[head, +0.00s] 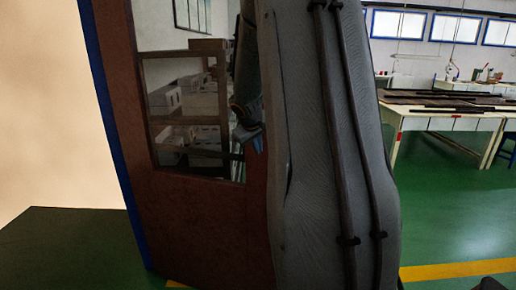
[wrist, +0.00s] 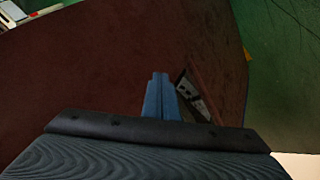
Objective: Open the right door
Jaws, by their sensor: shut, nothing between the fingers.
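A reddish-brown door panel (head: 200,215) with a glass window (head: 185,85) stands at the left of the head view. The brown panel also fills much of the wrist view (wrist: 90,70). My gripper (head: 250,138) is at the panel's right side, near the window's lower right corner, partly hidden by my arm. In the wrist view its blue fingers (wrist: 157,90) are together and empty, pointing at the brown surface. A dark-edged, pale fitting or gap (wrist: 195,98) lies just right of the fingers; I cannot tell which. Whether the fingers touch the door is unclear.
Work tables (head: 440,120) stand at the back right. Green floor (head: 435,200) with a yellow line (head: 460,269) is free at the right.

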